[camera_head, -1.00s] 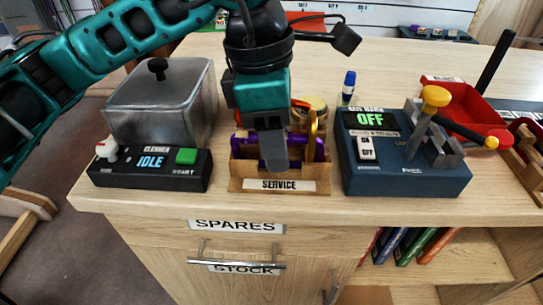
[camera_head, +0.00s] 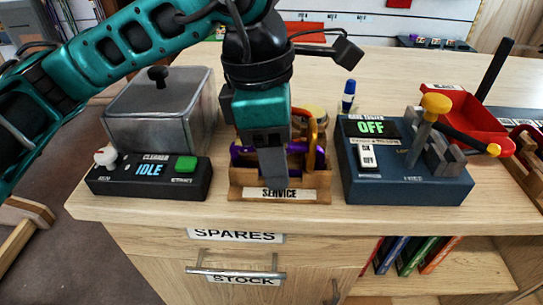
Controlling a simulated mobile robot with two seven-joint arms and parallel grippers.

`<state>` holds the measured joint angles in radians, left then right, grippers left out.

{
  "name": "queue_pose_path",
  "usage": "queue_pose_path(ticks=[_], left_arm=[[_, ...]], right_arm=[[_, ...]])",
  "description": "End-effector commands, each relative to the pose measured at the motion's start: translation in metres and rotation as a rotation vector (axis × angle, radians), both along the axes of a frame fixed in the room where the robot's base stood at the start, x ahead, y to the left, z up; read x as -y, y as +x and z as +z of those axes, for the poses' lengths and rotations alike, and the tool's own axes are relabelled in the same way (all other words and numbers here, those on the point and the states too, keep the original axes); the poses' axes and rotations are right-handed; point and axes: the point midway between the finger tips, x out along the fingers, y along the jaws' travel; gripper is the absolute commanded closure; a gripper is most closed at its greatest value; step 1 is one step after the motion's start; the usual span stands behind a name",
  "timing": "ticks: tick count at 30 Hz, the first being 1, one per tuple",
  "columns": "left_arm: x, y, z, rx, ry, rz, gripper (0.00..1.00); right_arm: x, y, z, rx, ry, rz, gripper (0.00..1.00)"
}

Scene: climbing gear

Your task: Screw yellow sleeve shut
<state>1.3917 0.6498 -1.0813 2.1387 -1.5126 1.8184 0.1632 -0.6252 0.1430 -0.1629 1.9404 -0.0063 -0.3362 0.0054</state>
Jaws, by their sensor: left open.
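A wooden rack labelled SERVICE (camera_head: 315,194) stands at the front of the bench. A purple piece of gear (camera_head: 306,148) lies across it, and an orange-yellow loop (camera_head: 311,130) stands upright at its right side. I cannot make out which part is the yellow sleeve; it may be on this loop or hidden. My left gripper (camera_head: 272,180) reaches down over the middle of the rack, just left of the loop, and covers part of the purple gear. Its jaws are open, seen edge-on; I cannot tell whether they touch anything. My right gripper is not in view.
A cleaner unit (camera_head: 150,188) with a clear lidded tank (camera_head: 160,110) stands left of the rack. A blue tester (camera_head: 405,185) reading OFF, with a yellow-knobbed lever, stands right. A blue marker (camera_head: 348,95) and a red tray (camera_head: 470,118) are behind. Bare bench lies farther back.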

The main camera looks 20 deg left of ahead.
Motion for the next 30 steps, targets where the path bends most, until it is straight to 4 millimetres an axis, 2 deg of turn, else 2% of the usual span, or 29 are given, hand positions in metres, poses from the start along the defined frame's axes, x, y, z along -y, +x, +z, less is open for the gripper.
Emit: queue_pose_path(ticks=[30], left_arm=[[0.0, -0.001, 0.028, -0.001, 0.001, -0.002, 0.53]], right_arm=[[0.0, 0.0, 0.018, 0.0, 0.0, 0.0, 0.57]])
